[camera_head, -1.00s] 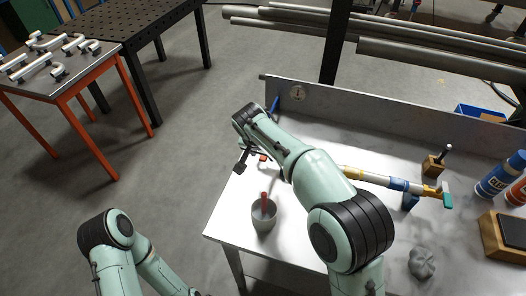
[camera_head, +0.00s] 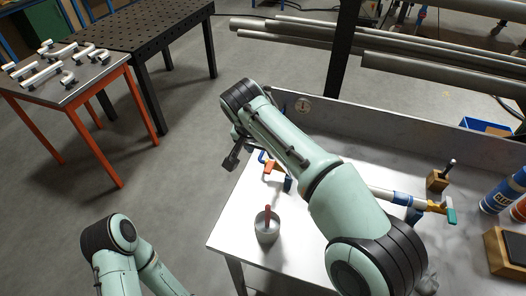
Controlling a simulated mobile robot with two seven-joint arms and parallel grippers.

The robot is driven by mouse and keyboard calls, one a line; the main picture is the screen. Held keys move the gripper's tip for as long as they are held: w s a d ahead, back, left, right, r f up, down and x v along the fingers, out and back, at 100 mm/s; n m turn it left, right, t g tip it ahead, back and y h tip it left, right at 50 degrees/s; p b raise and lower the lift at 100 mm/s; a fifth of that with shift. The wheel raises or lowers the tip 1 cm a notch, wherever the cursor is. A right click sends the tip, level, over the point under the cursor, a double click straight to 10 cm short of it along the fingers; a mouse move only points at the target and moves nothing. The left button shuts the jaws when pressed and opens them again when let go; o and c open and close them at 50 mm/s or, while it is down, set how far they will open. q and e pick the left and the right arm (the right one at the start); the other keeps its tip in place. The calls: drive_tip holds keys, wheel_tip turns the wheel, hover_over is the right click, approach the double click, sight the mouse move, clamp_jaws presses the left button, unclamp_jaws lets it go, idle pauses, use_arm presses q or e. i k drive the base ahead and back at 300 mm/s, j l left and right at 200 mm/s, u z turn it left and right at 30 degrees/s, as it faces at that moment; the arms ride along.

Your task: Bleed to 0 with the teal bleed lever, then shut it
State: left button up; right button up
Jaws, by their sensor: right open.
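The teal bleed lever (camera_head: 451,216) is on the brass fitting (camera_head: 434,206) at the right end of a pipe assembly on the workbench. The pipe (camera_head: 381,193) is white with a blue band; my right arm hides its middle. An orange-handled part (camera_head: 273,168) shows at the left end, beside a blue hose (camera_head: 262,156). A round gauge (camera_head: 303,106) is on the back panel; its reading is too small to tell. My right gripper (camera_head: 234,152) is open and empty, above the bench's left edge, far from the teal lever. My left gripper is out of view.
A grey cup (camera_head: 267,228) with a red-handled tool stands at the front left of the bench (camera_head: 235,220). The front left bench top is mostly clear.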

sight(450, 211)
drive_tip(key=k, duration=1)
